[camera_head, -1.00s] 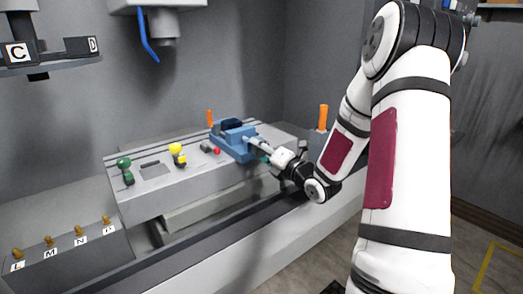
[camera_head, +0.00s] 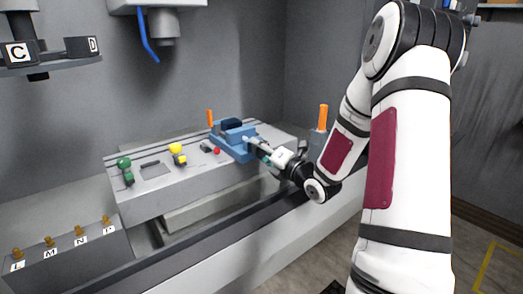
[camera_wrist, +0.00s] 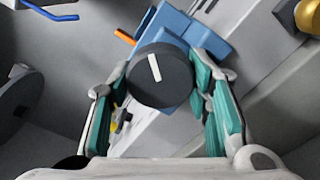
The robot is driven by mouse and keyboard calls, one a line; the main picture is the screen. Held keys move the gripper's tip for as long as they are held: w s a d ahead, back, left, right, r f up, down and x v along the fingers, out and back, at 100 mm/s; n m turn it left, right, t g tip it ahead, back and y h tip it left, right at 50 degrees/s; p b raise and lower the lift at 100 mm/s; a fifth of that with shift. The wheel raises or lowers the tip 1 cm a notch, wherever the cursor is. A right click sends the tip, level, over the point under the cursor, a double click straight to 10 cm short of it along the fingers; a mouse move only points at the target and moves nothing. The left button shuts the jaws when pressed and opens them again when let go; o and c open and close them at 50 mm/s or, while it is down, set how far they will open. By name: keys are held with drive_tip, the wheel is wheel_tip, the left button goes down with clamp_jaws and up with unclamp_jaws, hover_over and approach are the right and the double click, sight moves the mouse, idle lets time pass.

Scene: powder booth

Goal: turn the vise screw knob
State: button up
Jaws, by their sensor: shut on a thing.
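The blue vise (camera_head: 233,139) sits on the grey machine table in the head view; part of its blue body (camera_wrist: 176,22) shows at the top of the wrist view. Its screw knob (camera_wrist: 160,76) is a dark round disc with a white mark, seen face on in the wrist view. The mark stands nearly upright, its top leaning slightly left. My gripper (camera_wrist: 160,92) has its teal-padded fingers on either side of the knob, shut on it. In the head view my gripper (camera_head: 260,149) reaches the vise's front end from the right, and the knob is hidden there.
A green-topped tool (camera_head: 125,170) and a yellow-topped tool (camera_head: 177,154) stand on the table left of the vise. A red button (camera_head: 216,151) is close to the vise. An orange handle (camera_head: 323,117) rises behind my forearm. Labelled brass pegs (camera_head: 79,231) stand at lower left.

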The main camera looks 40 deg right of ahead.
drive_tip(key=o, duration=1.2)
drive_tip(key=s, duration=1.2)
drive_tip(key=shift+d, duration=0.25)
